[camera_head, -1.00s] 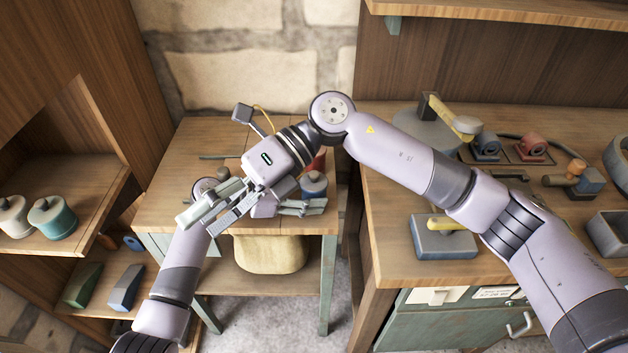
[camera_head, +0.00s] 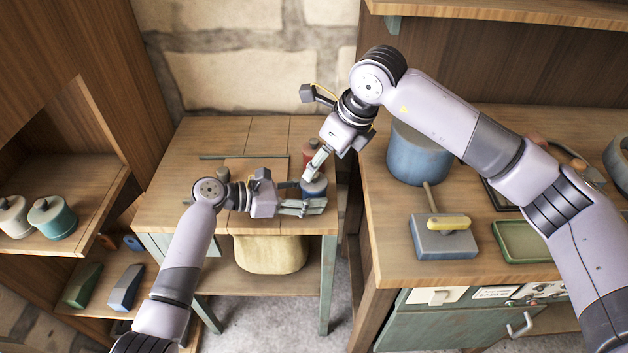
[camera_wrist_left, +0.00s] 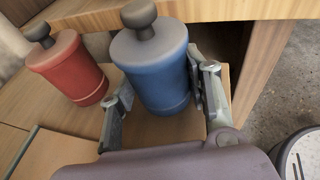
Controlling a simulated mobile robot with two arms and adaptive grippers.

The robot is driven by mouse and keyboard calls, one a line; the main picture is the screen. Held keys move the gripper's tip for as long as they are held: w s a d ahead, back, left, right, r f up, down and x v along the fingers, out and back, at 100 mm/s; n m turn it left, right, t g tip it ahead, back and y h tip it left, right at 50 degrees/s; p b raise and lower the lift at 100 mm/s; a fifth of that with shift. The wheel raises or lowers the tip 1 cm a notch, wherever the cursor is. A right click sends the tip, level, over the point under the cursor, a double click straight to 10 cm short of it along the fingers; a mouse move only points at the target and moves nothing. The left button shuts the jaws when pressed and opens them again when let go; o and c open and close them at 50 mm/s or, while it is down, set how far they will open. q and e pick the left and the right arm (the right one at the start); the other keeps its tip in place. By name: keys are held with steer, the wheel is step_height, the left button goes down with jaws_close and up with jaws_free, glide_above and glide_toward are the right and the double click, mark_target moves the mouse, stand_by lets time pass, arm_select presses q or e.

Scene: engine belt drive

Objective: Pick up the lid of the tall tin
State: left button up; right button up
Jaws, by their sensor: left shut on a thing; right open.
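A blue tin (camera_head: 315,188) stands near the right front of the small wooden table. In the left wrist view the blue tin (camera_wrist_left: 160,85) is upright, with a grey lid (camera_wrist_left: 150,45) and dark knob on top. My left gripper (camera_head: 316,207) is shut on the blue tin's body, one finger on each side. My right gripper (camera_head: 311,174) is open and points down at the top of the blue tin, hiding its lid and knob in the head view. I cannot tell whether it touches the knob.
A red tin (camera_wrist_left: 75,72) with a knobbed lid stands close behind the blue one; it also shows in the head view (camera_head: 309,153). A big blue pot (camera_head: 418,160) and a blue block (camera_head: 445,243) are on the right bench. Two lidded jars sit on the left shelf.

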mark_target(314, 179)
steer(key=x, duration=0.6)
steer(key=shift+a+f, duration=0.15)
steer(key=shift+a, duration=0.05)
steer(key=shift+c, duration=0.2)
steer(key=c, duration=0.7)
